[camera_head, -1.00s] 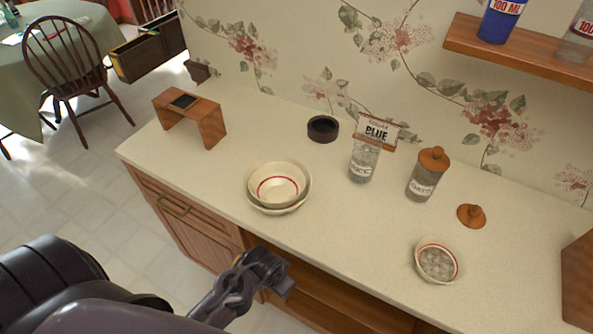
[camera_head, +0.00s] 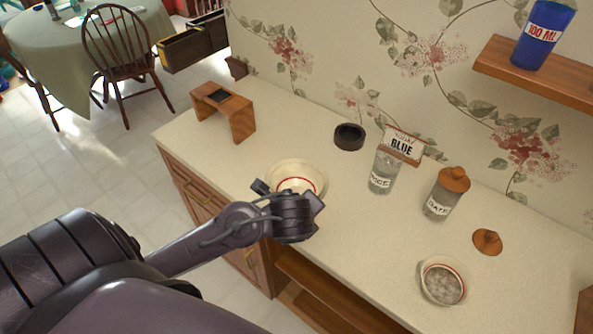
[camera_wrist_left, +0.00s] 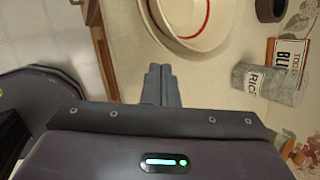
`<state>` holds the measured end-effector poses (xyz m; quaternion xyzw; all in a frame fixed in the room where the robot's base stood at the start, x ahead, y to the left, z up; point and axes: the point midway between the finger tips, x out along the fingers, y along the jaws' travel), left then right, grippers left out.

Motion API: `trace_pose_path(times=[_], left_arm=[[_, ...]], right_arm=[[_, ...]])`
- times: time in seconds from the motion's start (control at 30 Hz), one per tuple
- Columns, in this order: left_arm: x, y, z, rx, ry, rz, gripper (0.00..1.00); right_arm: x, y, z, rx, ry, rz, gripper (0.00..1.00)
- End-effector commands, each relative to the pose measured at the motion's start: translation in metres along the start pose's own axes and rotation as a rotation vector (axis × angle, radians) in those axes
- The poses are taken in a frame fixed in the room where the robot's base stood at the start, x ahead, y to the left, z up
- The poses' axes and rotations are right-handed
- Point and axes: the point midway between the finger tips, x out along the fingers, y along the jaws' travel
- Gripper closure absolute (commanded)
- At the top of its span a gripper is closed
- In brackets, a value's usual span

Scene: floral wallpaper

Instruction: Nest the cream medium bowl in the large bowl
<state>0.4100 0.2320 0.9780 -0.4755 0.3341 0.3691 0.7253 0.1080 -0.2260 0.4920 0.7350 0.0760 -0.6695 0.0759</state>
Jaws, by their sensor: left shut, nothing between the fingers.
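The cream medium bowl (camera_head: 297,184), with a red line inside, sits inside the large cream bowl (camera_head: 273,174) on the counter. My left gripper's hand (camera_head: 292,217) covers the near part of both bowls in the head view. In the left wrist view, the medium bowl (camera_wrist_left: 190,15) and the large bowl's rim (camera_wrist_left: 152,24) show at the top. My left gripper's fingers (camera_wrist_left: 161,72) are together and empty, just beside the bowls. I cannot tell whether they touch the large bowl. My right gripper is not in view.
A smaller bowl with grey contents (camera_head: 442,282) stands on the right. A rice jar (camera_head: 382,172), a lidded jar (camera_head: 443,200), a loose wooden lid (camera_head: 487,242), a dark round dish (camera_head: 349,137) and a wooden stand (camera_head: 224,112) are on the counter. The counter's middle is clear.

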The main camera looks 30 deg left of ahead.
Motion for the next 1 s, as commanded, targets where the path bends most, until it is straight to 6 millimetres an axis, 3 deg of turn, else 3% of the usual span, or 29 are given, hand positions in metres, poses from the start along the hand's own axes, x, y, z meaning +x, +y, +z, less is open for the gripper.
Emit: trace_pose_path(times=[0.1, 0.2, 0.3, 0.47, 0.93, 1.0], left_arm=[[-0.010, -0.019, 0.030, 0.437, -0.115, -0.038, 1.00], [-0.015, -0.027, 0.045, 0.678, -0.182, -0.034, 1.00], [-0.017, -0.030, 0.053, 0.805, -0.218, -0.025, 1.00], [-0.006, -0.032, 0.057, 0.848, -0.228, -0.020, 1.00], [0.085, -0.042, 0.075, 0.839, -0.228, -0.021, 1.00], [0.086, -0.052, 0.084, 0.836, -0.227, -0.021, 1.00]], right_arm=[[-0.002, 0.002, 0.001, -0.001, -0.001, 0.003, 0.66], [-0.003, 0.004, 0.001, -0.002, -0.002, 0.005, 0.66], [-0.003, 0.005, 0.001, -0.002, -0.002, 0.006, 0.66], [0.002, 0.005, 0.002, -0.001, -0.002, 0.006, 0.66], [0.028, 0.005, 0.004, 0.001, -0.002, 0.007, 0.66], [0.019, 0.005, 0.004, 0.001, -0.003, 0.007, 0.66]])
